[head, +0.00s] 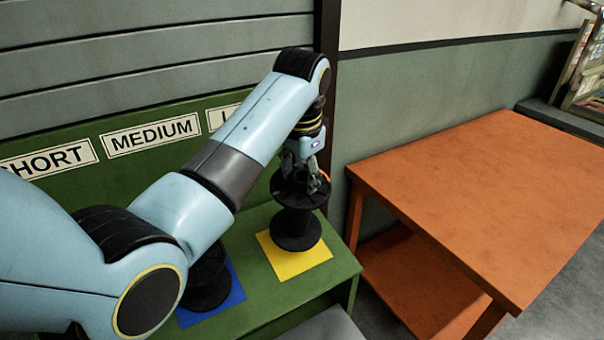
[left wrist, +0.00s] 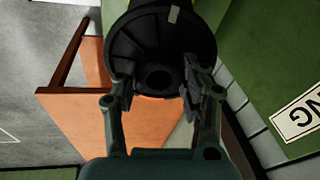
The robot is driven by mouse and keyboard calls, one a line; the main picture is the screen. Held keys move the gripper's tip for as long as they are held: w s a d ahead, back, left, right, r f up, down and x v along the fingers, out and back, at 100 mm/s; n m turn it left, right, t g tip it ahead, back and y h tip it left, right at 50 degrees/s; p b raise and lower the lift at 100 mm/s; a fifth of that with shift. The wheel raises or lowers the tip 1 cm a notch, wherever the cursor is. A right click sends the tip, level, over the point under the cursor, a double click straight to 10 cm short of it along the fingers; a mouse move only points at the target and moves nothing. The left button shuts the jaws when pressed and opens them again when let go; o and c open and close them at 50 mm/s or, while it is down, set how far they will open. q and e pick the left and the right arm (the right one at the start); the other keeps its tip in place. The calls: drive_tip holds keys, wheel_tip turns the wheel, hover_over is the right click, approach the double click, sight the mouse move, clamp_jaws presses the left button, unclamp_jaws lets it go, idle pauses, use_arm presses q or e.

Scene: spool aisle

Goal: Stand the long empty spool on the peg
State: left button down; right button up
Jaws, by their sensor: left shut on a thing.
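My left gripper (head: 317,180) is shut on the long black spool (head: 296,222) at its upper flange. The spool looks upright over the yellow square (head: 308,261) on the green bench. Its lower flange is at or just above the square; I cannot tell if it touches. My right gripper is not in view.
Another black spool (head: 207,287) stands on a blue square (head: 236,300), partly behind my left arm. The green bench's back board carries labels SHORT (head: 48,160) and MEDIUM (head: 154,136), with a third partly covered. A bare orange table (head: 490,190) stands at right.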

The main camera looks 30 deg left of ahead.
use_arm(q)
drive_tip(key=shift+b+x, duration=0.5)
drive_tip(key=shift+x, duration=0.9)
drive_tip(key=shift+s+b+x, duration=0.15)
drive_tip(key=shift+b+x, duration=0.25)
drive_tip(key=shift+x, duration=0.65)
drive_tip(key=shift+s+b+x, duration=0.15)
drive_tip(key=shift+b+x, duration=0.25)
drive_tip(key=shift+x, duration=0.65)
drive_tip(key=c, duration=0.6)
unclamp_jaws()
drive_tip(key=shift+a, duration=0.2)
drive_tip(key=v, duration=1.2)
drive_tip(key=shift+s, duration=0.1)
drive_tip(key=shift+f, duration=0.15)
